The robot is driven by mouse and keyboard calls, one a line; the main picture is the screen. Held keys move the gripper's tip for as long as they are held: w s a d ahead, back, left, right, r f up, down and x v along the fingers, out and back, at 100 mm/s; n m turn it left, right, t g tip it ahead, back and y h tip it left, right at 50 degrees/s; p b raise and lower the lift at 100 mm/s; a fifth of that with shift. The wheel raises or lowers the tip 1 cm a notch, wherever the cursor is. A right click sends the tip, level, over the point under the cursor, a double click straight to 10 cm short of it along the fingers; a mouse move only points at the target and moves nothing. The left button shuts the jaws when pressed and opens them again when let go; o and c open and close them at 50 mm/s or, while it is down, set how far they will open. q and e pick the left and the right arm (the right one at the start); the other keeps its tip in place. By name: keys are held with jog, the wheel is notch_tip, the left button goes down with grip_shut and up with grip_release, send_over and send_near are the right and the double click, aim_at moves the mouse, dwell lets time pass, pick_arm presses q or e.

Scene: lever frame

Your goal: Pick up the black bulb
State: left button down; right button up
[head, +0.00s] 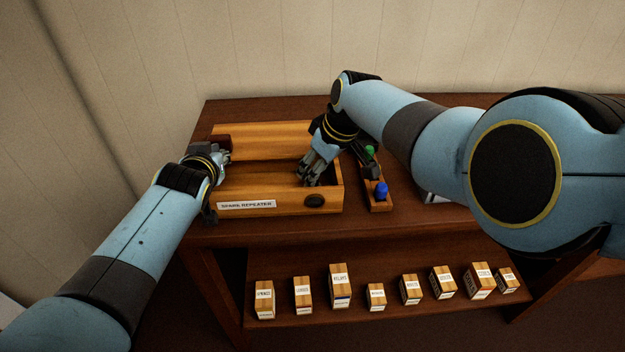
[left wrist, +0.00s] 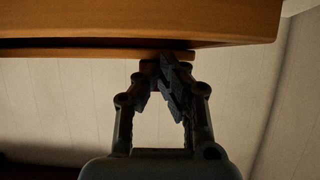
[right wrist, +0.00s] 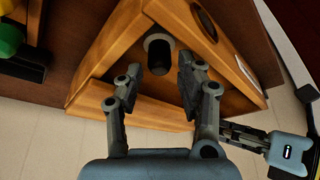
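A black, rounded thing with a grey rim, apparently the black bulb (right wrist: 160,52), sits in a wooden box in the right wrist view. In the head view it is hidden. My right gripper (head: 309,183) reaches down into the box. Its fingers (right wrist: 172,76) are apart and close to the black thing, with no clear grip on it. My left gripper (head: 225,153) is at the left end of the box lid. In the left wrist view its fingertips (left wrist: 162,62) come together at a wooden edge; whether they pinch it is unclear.
The wooden box (head: 280,204) has its lid (head: 262,131) raised. To its right, a narrow wooden rack (head: 377,206) holds a green bulb (head: 369,151), a dark piece (head: 372,172) and a blue bulb (head: 381,191). Several small labelled boxes stand on the lower shelf (head: 390,311).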

jog(key=shift+w+a+f, duration=0.15)
jog(key=shift+f, duration=0.5)
jog(key=shift+c, duration=0.5)
jog(key=c, duration=0.6)
jog(key=shift+r, duration=0.1)
pick_arm(q)
jog(key=shift+r, duration=0.1)
pick_arm(e)
notch_tip(320, 180, up, 15)
jog(key=shift+f, duration=0.1)
